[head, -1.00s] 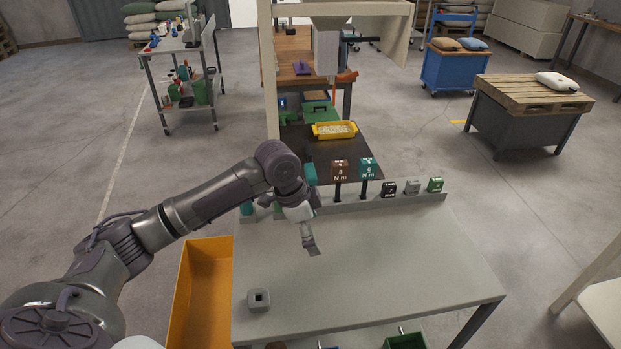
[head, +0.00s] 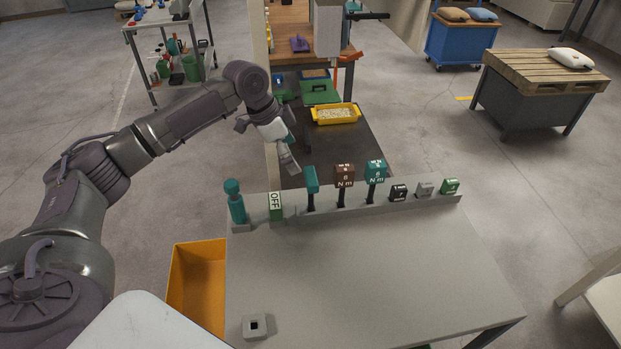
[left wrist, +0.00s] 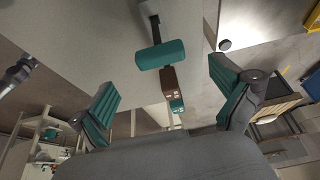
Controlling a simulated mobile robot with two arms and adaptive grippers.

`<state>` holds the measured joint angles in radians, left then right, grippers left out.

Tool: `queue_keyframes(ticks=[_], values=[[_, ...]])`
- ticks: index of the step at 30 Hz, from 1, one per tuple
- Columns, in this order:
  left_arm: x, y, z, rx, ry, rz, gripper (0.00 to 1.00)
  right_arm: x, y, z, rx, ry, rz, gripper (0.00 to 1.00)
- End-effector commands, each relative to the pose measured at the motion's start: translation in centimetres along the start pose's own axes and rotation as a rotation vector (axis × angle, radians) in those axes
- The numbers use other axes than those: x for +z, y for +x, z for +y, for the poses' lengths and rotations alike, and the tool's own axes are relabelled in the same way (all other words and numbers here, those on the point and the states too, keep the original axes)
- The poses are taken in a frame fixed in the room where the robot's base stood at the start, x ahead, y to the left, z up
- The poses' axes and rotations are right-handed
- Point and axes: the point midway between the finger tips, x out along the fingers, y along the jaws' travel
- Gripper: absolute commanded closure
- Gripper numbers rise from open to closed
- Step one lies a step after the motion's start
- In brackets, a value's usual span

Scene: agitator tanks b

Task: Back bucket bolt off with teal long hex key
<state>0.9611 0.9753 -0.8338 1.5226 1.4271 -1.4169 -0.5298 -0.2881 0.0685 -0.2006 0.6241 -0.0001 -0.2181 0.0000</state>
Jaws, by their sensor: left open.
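A teal-handled T-shaped tool (head: 312,180) with a dark shaft stands in the rack at the table's back edge. It also shows in the left wrist view (left wrist: 160,54), its handle ahead of and between the finger pads, apart from them. A second teal tool (head: 235,202) stands upright at the rack's left end. I cannot tell from shape alone which one is the long hex key. My left gripper (head: 291,168) is open and empty, just above and left of the T-handle; its teal-padded fingers (left wrist: 165,98) are spread. I cannot make out a bucket bolt. My right gripper is out of view.
A grey socket block (head: 255,326) sits at the front left. An orange bin (head: 196,285) stands left. The tabletop's middle is clear.

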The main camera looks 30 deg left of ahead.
Motion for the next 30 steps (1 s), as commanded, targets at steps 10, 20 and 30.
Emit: queue_keyframes(ticks=[10,20,30], values=[[-0.1,5.0,0.0,-0.001,-0.001,0.0,0.0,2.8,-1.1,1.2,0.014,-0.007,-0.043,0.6],[-0.5,8.9,0.2,0.002,-0.001,-0.003,0.0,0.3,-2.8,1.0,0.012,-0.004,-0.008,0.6],[-0.4,10.5,0.1,-0.002,0.0,0.0,0.0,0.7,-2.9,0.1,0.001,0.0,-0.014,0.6]])
